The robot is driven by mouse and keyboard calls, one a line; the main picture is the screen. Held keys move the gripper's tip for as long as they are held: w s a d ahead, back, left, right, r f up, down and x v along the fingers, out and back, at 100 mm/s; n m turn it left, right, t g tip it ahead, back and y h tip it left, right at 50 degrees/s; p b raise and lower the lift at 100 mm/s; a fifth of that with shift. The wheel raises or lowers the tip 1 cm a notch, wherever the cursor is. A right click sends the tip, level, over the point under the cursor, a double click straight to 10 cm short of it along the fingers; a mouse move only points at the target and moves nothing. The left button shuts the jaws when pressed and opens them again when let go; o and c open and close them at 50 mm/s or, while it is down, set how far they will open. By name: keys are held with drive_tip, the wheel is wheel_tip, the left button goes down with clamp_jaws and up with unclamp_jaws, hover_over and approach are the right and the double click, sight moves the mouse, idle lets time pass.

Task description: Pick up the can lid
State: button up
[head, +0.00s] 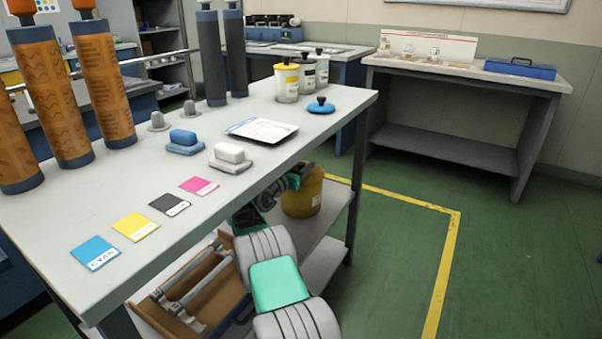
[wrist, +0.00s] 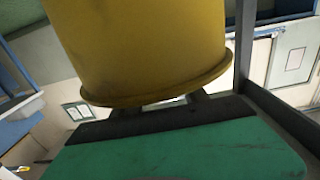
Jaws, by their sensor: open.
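A round blue can lid (head: 321,105) with a dark knob lies flat on the grey table, near its far right corner. Nearby stand several white cans, one with a yellow lid (head: 287,70). My gripper (wrist: 174,102) is open, well below the tabletop, close to a yellow bucket (head: 303,195) by the lower shelf. The bucket fills the upper middle of the wrist view and partly hides the fingers. In the head view the end of my arm shows beside the bucket, and its fingertips are hard to make out. The can lid is not visible in the wrist view.
The grey table (head: 60,240) has colour cards, a blue block (head: 184,140), a white block (head: 230,153) and a paper pad (head: 262,130). Its edge overhangs my arm. A wooden tray (head: 190,300) of rods is below. Green floor is free to the right.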

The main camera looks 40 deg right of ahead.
drive_tip(key=shift+c, duration=0.2)
clamp_jaws()
drive_tip(key=shift+r, duration=0.1)
idle(0.5)
